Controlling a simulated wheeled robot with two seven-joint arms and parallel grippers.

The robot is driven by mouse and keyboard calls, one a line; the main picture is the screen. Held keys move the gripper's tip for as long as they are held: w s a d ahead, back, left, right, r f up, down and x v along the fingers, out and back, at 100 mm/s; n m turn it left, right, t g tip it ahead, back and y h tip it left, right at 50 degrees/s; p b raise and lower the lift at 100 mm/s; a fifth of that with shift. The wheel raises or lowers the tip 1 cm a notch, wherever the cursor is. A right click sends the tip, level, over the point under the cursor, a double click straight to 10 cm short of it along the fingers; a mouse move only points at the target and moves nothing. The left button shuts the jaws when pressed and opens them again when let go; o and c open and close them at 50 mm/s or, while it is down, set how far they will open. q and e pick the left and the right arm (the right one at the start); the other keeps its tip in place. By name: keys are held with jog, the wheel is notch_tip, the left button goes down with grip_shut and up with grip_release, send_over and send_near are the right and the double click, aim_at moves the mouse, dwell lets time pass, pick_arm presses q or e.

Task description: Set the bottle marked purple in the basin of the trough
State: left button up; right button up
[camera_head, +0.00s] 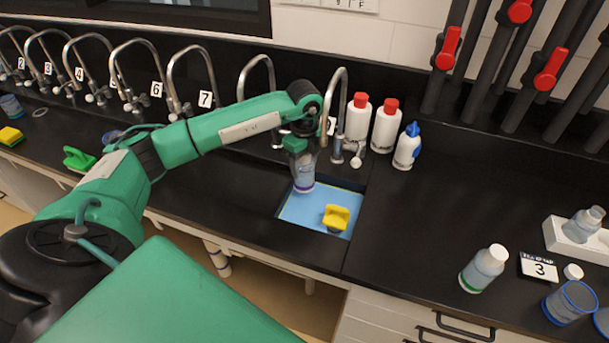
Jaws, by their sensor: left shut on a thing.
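My left gripper (303,158) reaches in over the sink from the left and points down, shut on a clear bottle. The bottle (304,180) is upright, with a purple-blue band near its base; its top is hidden by the gripper. It is at the back part of the blue-floored trough basin (296,212). I cannot tell whether its base touches the basin floor. My right gripper is not in view.
A yellow object (337,217) lies in the basin's front right. A tap (339,110) stands behind it, beside red-capped bottles (386,128) and a blue-topped bottle (407,148). A green-banded bottle (483,268) stands right, near a card marked 3 (539,267).

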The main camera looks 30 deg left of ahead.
aim_at(304, 180)
pick_arm(q)
notch_tip(304, 180, down, 3)
jog(key=shift+r, duration=0.1)
notch_tip(304, 180, down, 4)
jog(key=shift+p, duration=0.7)
jog(key=shift+f, duration=0.25)
jog(key=o, duration=1.4)
jog(key=shift+o, duration=0.2)
